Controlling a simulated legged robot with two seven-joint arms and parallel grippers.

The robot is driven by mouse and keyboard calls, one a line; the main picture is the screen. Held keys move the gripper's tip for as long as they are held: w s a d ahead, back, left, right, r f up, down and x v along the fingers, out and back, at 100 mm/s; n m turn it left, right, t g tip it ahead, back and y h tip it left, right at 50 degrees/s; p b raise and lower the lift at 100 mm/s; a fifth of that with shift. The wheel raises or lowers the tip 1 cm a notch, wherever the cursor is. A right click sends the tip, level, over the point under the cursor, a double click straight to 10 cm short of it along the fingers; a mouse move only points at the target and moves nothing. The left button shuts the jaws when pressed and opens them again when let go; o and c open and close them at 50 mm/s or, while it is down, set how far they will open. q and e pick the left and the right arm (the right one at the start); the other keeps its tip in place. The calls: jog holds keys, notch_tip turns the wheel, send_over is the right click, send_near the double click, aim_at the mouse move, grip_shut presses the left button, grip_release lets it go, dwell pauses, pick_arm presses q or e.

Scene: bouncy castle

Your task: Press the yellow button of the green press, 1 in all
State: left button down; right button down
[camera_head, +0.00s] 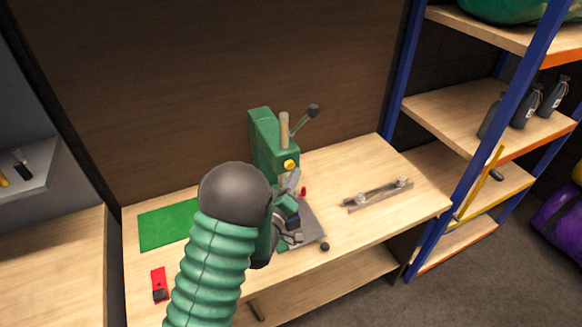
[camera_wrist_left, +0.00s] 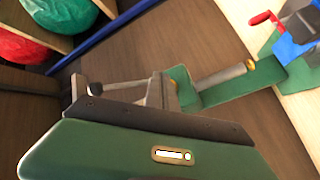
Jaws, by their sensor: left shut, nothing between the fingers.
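The green press (camera_head: 265,143) stands at the back of the workbench, with a yellow button (camera_head: 290,165) on its front face. A wooden-coloured cylinder and a lever with a dark knob (camera_head: 313,110) rise from its top. My left gripper (camera_head: 293,182) is shut and empty, with its tips just below and in front of the yellow button. I cannot tell whether they touch it. In the left wrist view the shut fingers (camera_wrist_left: 160,90) point towards the green press (camera_wrist_left: 240,90). My arm hides part of the press's lower half. My right gripper is not in view.
The wooden workbench (camera_head: 360,220) holds a green mat (camera_head: 168,225), a red tool (camera_head: 159,284) and a metal rail piece (camera_head: 378,194). A blue-posted shelf (camera_head: 480,110) with dark bottles stands at the right. A wooden back panel (camera_head: 200,80) rises behind the bench.

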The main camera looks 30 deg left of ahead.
pick_arm(q)
jog(key=shift+d, duration=0.1)
jog(key=shift+s+d+b, duration=0.2)
jog(key=shift+s+d, duration=0.55)
jog(key=shift+d, duration=0.25)
jog(key=shift+s+d+b, duration=0.2)
jog(key=shift+s+d, duration=0.55)
jog(key=shift+d, duration=0.2)
jog(key=s+d+f+m+g+h, duration=0.1)
jog(key=s+d+f+m+g, duration=0.2)
jog(key=s+f+m+g, duration=0.3)
jog(key=s+d+f+m+g, duration=0.1)
jog(key=s+f+m+g, duration=0.1)
jog(key=s+g, duration=0.3)
jog(key=s+d+f+m+g+h, duration=0.1)
jog(key=s+g, duration=0.4)
jog(key=s, duration=0.6)
jog(key=shift+s+d+f+m, duration=0.35)
jog(key=shift+f+m, duration=0.3)
jog(key=shift+m, duration=0.45)
